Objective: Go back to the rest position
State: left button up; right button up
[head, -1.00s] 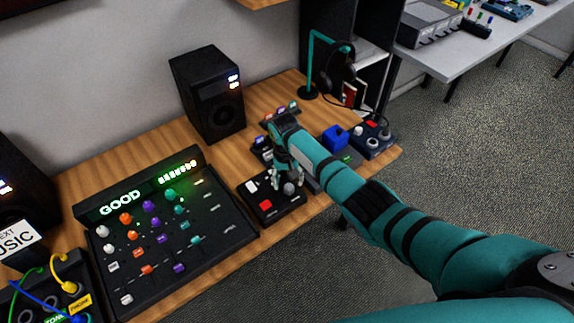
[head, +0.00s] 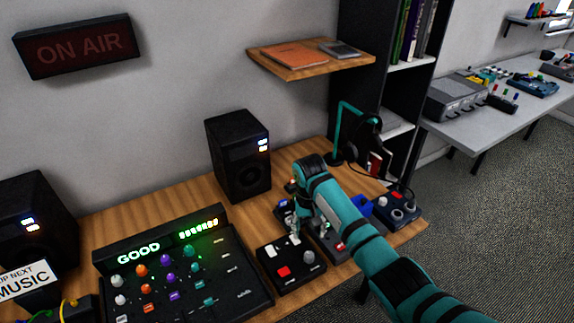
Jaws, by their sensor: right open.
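My right arm comes in from the lower right and reaches over the wooden desk (head: 165,205). My right gripper (head: 308,234) points down and is open. It hangs just behind a small black box (head: 291,265) with a white button, a red button and a grey knob. I see nothing held in it, though the arm partly hides the small devices behind it. My left gripper is not in view.
A mixing console (head: 180,272) reading GOOD lies to the left. A black speaker (head: 239,155) stands behind. A blue knobbed box (head: 397,208) and a headphone stand (head: 347,130) are to the right. A wall shelf (head: 310,62) hangs above.

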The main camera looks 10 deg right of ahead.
jog(key=shift+f, duration=0.1)
jog(key=s+a+f+n+t+y, duration=0.1)
jog(key=s+f+n, duration=0.15)
jog(key=s, duration=0.45)
jog(key=s+f+n, duration=0.1)
jog(key=s+f, duration=0.3)
jog(key=s, duration=0.3)
jog(key=s+d+r+n+t, duration=0.1)
jog(key=s+d+r, duration=0.25)
jog(key=s, duration=0.65)
jog(key=s+d+r+n+t, duration=0.15)
jog(key=s+r, duration=0.25)
jog(key=s, duration=0.6)
notch_tip(320, 180, down, 29)
jog(key=g+b, duration=0.1)
jog(key=b, duration=0.1)
jog(key=s+d+f+g+b, duration=0.1)
jog(key=s+d+f, duration=0.2)
jog(key=s+f, duration=1.4)
jog(key=shift+s+f+b, duration=0.2)
jog(key=shift+f+b, duration=0.1)
jog(key=shift+b, duration=0.05)
